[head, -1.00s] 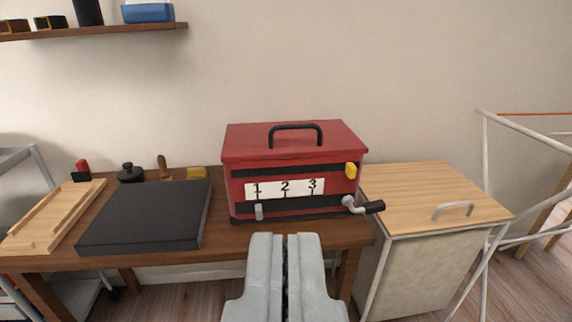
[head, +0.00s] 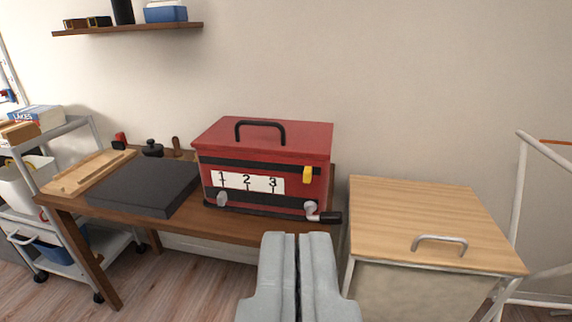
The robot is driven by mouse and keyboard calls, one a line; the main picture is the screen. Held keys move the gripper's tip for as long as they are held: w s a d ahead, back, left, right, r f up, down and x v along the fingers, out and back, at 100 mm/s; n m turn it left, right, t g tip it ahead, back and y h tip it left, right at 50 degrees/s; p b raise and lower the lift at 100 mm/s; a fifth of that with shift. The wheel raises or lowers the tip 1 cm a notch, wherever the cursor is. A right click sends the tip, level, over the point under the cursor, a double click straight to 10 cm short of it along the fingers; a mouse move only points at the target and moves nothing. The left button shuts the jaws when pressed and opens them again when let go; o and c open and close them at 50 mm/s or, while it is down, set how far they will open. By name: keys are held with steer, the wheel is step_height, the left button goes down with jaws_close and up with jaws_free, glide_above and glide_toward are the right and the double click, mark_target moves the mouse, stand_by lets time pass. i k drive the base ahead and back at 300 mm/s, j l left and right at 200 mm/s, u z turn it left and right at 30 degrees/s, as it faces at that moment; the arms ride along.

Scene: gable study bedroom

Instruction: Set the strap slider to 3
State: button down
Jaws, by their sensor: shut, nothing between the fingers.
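A red box (head: 262,150) with a black top handle stands on the brown wooden table. Its front carries dark straps and a white scale (head: 247,182) marked 1, 2, 3. The grey slider (head: 222,199) sits below the scale, under the 1. A crank with a black grip (head: 329,217) sticks out at the lower right of the front, and a yellow tab (head: 308,174) is at the upper right. My gripper (head: 298,238) is shut and empty, in front of the box and apart from it in the picture, right of the slider.
A wood-topped cabinet (head: 425,215) with a metal handle stands right of the table. A dark flat slab (head: 145,187) and a wooden tray (head: 88,173) lie left of the box. A grey trolley (head: 75,125) stands at far left. A shelf (head: 130,29) hangs above.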

mark_target(222, 198)
steer(key=j+z, duration=0.9)
steer(key=j, duration=0.5)
steer(key=k+j+z, duration=0.15)
steer(key=j, duration=0.8)
steer(key=k+j+z, duration=0.15)
steer(key=j, duration=0.3)
steer(key=k+j, duration=0.1)
steer(key=j, duration=0.35)
steer(key=k+j+z, duration=0.15)
steer(key=j, duration=0.3)
steer(key=k, duration=0.5)
